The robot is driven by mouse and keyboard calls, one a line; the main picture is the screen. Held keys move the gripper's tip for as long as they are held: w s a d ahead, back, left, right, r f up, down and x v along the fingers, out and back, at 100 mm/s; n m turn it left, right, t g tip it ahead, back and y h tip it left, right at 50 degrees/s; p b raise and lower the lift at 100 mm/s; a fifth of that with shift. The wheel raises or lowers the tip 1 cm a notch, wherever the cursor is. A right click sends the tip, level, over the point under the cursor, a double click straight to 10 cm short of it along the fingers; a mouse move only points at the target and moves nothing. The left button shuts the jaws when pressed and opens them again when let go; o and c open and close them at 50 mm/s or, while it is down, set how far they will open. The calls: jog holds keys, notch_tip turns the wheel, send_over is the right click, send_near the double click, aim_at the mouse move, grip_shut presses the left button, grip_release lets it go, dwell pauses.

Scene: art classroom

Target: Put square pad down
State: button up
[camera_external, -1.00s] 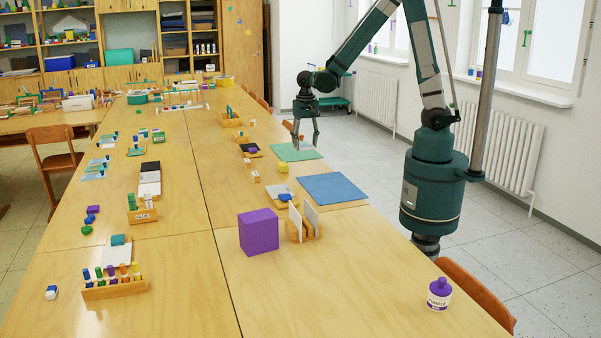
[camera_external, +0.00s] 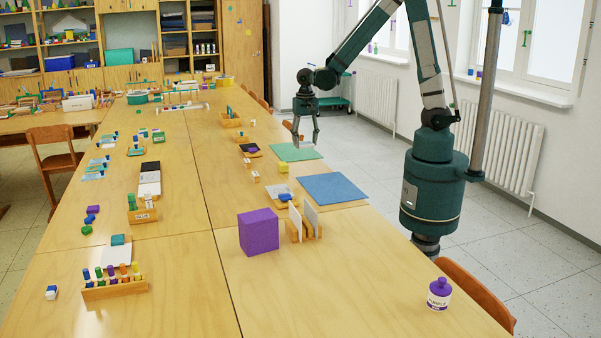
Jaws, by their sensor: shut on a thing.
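My gripper (camera_external: 307,145) points down over the far part of the table's right side, at a green square sheet (camera_external: 284,153). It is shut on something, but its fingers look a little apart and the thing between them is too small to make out. I cannot tell whether it is the square pad. The green sheet lies flat; whether the fingertips touch it is unclear. A larger blue square sheet (camera_external: 335,188) lies flat nearer the camera, apart from the gripper.
A yellow block (camera_external: 283,168), a wooden holder with white cards (camera_external: 303,228), a purple cube (camera_external: 259,231) and a purple jar (camera_external: 439,293) stand on the table (camera_external: 320,285). A dark tray (camera_external: 251,150) is left of the green sheet. The near right tabletop is mostly clear.

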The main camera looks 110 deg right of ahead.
aim_at(305, 144)
notch_tip(305, 144, up, 4)
jog(key=shift+f, duration=0.25)
jog(key=w+a+r+n, duration=0.1)
jog(key=w+a+n, duration=0.3)
jog(key=w+a, duration=0.95)
jog(key=w+a+r+n, duration=0.1)
jog(key=w+a+n, duration=0.2)
jog(key=w+a, duration=1.1)
jog(key=w+a+n+p, duration=0.1)
jog(key=a+n, duration=0.4)
jog(key=a, duration=2.7)
jog(key=s+a+n, duration=0.2)
jog(key=s+a, duration=0.3)
jog(key=a, duration=1)
jog(key=s+a+f+n, duration=0.15)
jog(key=s+a, duration=0.45)
jog(key=a, duration=0.8)
jog(key=s+a+n, duration=0.3)
jog(key=s+a, duration=0.2)
jog(key=a, duration=1)
jog(key=shift+m, duration=0.25)
jog(key=shift+d+f+p, duration=0.15)
jog(key=shift+f, duration=1.05)
jog(key=shift+d+f+p, duration=0.15)
jog(key=shift+f, duration=1.05)
jog(key=shift+w+f, duration=0.1)
